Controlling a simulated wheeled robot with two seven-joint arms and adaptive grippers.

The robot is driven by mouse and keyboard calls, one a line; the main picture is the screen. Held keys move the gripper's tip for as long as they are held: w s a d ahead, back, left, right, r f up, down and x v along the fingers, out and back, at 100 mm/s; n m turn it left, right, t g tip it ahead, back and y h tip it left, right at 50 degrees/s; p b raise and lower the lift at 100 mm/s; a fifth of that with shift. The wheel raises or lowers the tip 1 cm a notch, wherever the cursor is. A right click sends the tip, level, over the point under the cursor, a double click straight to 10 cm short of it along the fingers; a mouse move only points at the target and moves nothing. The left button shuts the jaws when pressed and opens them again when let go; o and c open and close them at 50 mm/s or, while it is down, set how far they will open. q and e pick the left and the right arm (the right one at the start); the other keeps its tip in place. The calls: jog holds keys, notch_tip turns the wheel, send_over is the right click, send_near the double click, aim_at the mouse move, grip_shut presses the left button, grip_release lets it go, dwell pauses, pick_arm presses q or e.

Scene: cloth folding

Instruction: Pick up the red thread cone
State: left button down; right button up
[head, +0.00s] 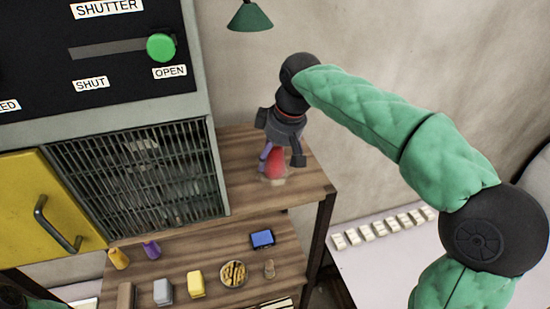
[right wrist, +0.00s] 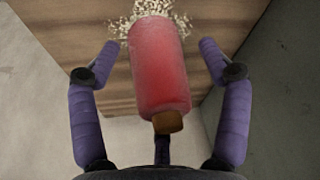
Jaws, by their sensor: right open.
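The red thread cone (head: 275,163) stands on the upper wooden shelf beside the grey cabinet, with a pale patch around its base. In the right wrist view the cone (right wrist: 159,70) lies between the purple fingers, with its brown tip towards the palm. My right gripper (head: 281,163) is open, pointing down over the cone, with fingers on either side. In the right wrist view, gaps show between the cone and the fingers of the gripper (right wrist: 157,58). My left gripper is not in view; only a bit of green sleeve shows at the lower left.
A grey cabinet with a grille (head: 135,175) stands close left of the cone. A lower shelf (head: 215,262) holds a yellow block (head: 196,284), a grey block (head: 163,291), a round dish (head: 233,274) and a blue-screened device (head: 262,239). A green lamp (head: 249,17) hangs above.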

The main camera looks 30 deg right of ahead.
jog(key=shift+w+f, duration=0.15)
jog(key=shift+w, duration=0.1)
jog(key=shift+s, duration=0.2)
jog(key=c, duration=1)
jog(key=shift+c, duration=1.4)
